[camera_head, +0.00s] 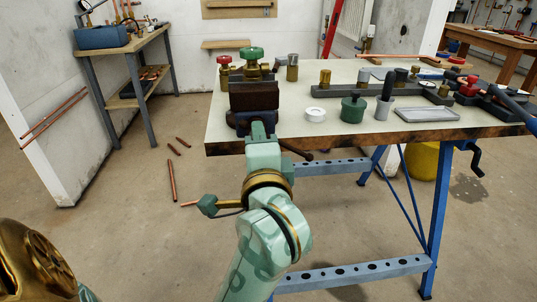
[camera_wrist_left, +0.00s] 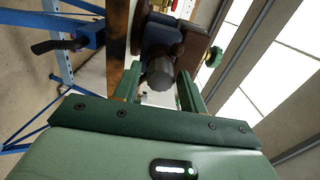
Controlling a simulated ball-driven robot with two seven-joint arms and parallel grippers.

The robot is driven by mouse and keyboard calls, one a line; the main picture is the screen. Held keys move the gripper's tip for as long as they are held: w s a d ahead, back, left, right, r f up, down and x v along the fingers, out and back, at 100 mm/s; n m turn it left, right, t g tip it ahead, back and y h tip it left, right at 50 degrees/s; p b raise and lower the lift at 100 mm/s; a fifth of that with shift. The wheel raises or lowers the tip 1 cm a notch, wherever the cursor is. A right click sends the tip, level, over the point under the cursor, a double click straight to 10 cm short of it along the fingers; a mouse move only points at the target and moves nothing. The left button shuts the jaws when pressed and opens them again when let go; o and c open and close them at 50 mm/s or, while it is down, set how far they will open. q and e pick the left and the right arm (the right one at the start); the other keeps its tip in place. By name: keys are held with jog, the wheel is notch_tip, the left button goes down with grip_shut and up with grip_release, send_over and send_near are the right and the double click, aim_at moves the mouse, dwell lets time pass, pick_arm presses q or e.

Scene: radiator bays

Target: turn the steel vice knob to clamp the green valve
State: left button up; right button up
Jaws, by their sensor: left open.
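The vice (camera_head: 254,97), with brown jaws and a dark blue body, sits at the table's front left edge. The green valve (camera_head: 251,54), with a green handwheel and brass body, shows just above and behind the jaws; I cannot tell how it sits between them. Its green wheel also shows in the left wrist view (camera_wrist_left: 213,57). The steel knob (camera_wrist_left: 160,74) faces the left wrist camera. My left gripper (camera_head: 262,133) is at the vice's front and hides the knob in the head view. Its open fingers lie either side of the knob; contact is unclear. My right gripper is out of view.
A red-wheeled valve (camera_head: 224,61) stands left of the green one. A white ring (camera_head: 315,115), a green pot (camera_head: 353,109) and a grey tray (camera_head: 427,114) lie to the right on the table (camera_head: 220,130). A dark crank (camera_head: 475,158) hangs under the table's right side.

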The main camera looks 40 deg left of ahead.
pick_arm(q)
jog(key=n, duration=0.3)
jog(key=shift+r, duration=0.1)
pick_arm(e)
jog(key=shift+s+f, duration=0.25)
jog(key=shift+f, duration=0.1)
pick_arm(q)
jog(key=shift+w+a, duration=0.1)
grip_shut()
jog(key=m+p, duration=0.9)
jog(key=m, duration=0.1)
jog(key=m+p, duration=0.8)
jog(key=m, duration=0.2)
jog(key=m+p, duration=0.9)
jog(key=m, duration=0.1)
jog(key=shift+f+m+p, duration=0.3)
jog(key=shift+f, duration=0.1)
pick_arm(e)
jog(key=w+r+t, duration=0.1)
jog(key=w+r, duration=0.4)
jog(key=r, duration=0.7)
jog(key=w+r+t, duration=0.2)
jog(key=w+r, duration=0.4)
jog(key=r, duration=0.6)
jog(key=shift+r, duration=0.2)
